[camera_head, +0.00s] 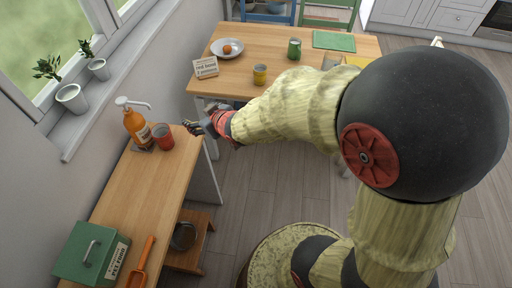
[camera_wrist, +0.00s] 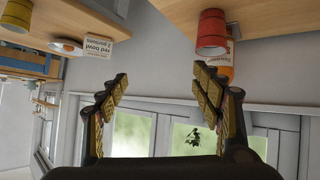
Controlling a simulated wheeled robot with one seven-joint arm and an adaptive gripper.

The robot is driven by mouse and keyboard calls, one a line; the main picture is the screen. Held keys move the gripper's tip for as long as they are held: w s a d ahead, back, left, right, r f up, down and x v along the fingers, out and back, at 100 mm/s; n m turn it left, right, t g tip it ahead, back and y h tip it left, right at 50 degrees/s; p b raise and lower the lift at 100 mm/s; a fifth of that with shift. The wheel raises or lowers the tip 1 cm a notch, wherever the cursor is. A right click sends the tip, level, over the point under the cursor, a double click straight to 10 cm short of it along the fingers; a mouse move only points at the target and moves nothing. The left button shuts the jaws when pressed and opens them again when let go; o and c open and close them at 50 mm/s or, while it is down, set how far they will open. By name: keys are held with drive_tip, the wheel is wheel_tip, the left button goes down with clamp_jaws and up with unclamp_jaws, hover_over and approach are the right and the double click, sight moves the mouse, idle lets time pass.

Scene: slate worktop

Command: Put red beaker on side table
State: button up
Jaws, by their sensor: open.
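The red beaker (camera_head: 163,137) stands upright on the narrow wooden table (camera_head: 150,190) by the window wall, close beside an orange pump bottle (camera_head: 137,127). My gripper (camera_head: 196,128) is open and empty, a short way right of the beaker and apart from it. In the wrist view, which is turned over, the beaker (camera_wrist: 211,33) hangs near the top, beyond the right finger of my gripper (camera_wrist: 160,77), with the bottle (camera_wrist: 226,72) partly behind it. No label shows which table is the side table.
A larger wooden table (camera_head: 290,46) holds a plate (camera_head: 227,49) with an orange fruit, a card (camera_head: 205,67), a yellow cup (camera_head: 260,75) and a green cup (camera_head: 294,48). A green box (camera_head: 91,253) and orange scoop (camera_head: 140,265) lie at the narrow table's near end; its middle is clear.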

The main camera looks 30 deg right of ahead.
drive_tip(key=s+d+r+m+g+h, duration=0.2)
drive_tip(key=s+d+r+h, duration=0.1)
drive_tip(key=s+d+r, duration=0.45)
drive_tip(key=s+a+r+m+g, duration=0.1)
drive_tip(key=s+r, duration=0.1)
drive_tip(key=s, duration=0.8)
drive_tip(key=s+r+m+g, duration=0.1)
drive_tip(key=s+r+g, duration=0.1)
drive_tip(key=s, duration=0.8)
drive_tip(key=shift+a+r+g+y, duration=0.2)
drive_tip(key=shift+a+g+y, duration=0.1)
drive_tip(key=shift+a, duration=0.1)
